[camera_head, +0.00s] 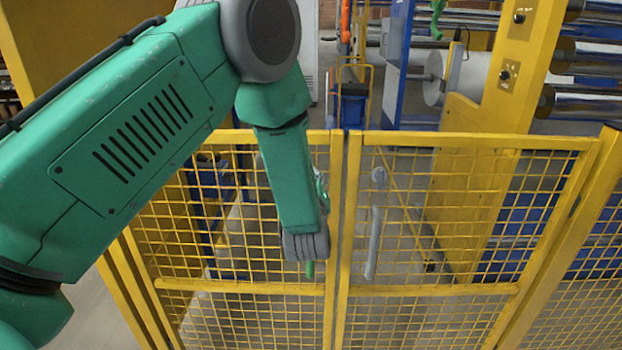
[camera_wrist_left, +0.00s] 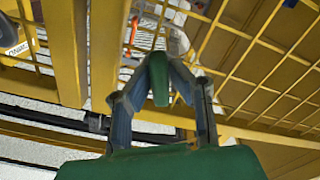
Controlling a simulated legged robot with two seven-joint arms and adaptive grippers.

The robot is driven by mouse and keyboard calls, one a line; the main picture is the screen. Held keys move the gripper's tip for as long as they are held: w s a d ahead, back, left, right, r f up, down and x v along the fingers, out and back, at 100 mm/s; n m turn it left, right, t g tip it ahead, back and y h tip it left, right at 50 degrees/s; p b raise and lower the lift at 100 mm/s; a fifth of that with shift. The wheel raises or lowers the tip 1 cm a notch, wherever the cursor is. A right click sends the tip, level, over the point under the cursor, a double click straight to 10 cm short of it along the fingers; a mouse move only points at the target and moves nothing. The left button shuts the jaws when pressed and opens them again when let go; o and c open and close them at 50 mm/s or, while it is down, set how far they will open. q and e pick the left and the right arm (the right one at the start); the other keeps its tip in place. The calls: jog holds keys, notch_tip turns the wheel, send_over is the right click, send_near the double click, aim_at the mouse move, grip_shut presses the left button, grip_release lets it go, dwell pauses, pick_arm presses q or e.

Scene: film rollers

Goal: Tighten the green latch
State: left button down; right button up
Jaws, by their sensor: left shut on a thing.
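My left gripper (camera_head: 306,247) is at the yellow mesh gate, beside the upright where the two gate panels meet. Its fingers are shut on a green latch (camera_head: 310,268), whose end shows just below the fingers. More green shows beside my wrist, but my arm covers most of that area. In the left wrist view, the grey fingers of the gripper (camera_wrist_left: 158,62) close around the green latch (camera_wrist_left: 160,84). My right gripper is in neither view.
The yellow mesh gate (camera_head: 340,170) spans the front. A grey handle (camera_head: 374,230) is on its right panel. Behind it stand a yellow machine post (camera_head: 508,75), metal rollers (camera_head: 590,55) and a white roll (camera_head: 465,78). Another small green part (camera_head: 437,18) is at the top.

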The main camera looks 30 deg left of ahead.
pick_arm(q)
jog(key=m, duration=0.5)
jog(key=shift+d+f, duration=0.1)
jog(key=shift+f, duration=0.1)
dwell(0.3)
jog(key=c, duration=1.5)
grip_release()
jog(key=shift+c, duration=0.2)
jog(key=shift+w, duration=0.2)
jog(key=shift+s, duration=0.1)
jog(key=shift+s+d, duration=0.1)
jog(key=shift+s, duration=0.2)
jog(key=v, duration=1.1)
